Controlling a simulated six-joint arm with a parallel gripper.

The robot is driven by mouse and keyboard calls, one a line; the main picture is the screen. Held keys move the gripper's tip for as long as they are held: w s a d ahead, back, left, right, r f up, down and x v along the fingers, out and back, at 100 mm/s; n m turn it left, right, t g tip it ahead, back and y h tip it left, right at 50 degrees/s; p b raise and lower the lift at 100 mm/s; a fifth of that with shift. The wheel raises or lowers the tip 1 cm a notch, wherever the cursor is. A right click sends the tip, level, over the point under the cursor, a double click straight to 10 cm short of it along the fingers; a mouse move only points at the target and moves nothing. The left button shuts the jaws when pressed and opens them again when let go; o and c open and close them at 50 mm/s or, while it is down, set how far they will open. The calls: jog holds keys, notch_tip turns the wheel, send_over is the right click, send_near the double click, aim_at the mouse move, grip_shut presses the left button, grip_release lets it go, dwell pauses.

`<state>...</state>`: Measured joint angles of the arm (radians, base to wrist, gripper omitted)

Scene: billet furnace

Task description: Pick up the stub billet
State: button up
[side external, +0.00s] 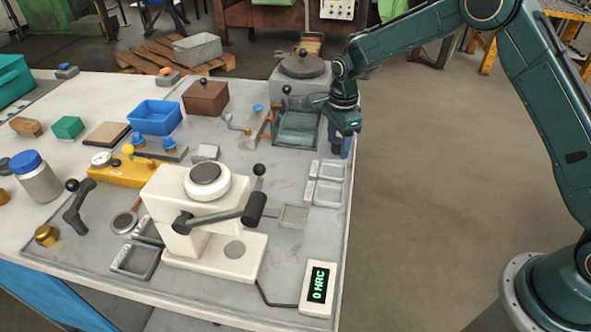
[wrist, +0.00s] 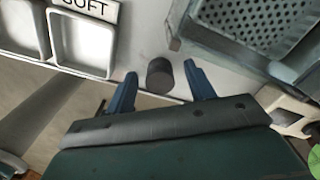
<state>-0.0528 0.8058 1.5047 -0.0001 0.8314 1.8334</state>
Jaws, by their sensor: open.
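The stub billet (wrist: 160,75) is a short dark grey cylinder on the pale bench top in the wrist view. My gripper (wrist: 159,70) is open, with one blue finger on each side of the billet and a visible gap at each. In the side external view my gripper (side external: 341,150) points down at the bench's right edge, beside the green-grey quench tank. I cannot make out the billet there; the gripper seems to hide it.
White trays (wrist: 75,38), one labelled SOFT, lie left of the billet in the wrist view. A grey-green perforated basket (wrist: 255,30) is close on the right. In the side external view a white hardness tester (side external: 215,215) stands at the front. The bench edge is close to my gripper.

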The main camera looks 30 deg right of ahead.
aim_at(338, 140)
grip_shut()
jog(key=shift+r, duration=0.1)
notch_tip(338, 140, up, 20)
dwell(0.8)
dwell(0.4)
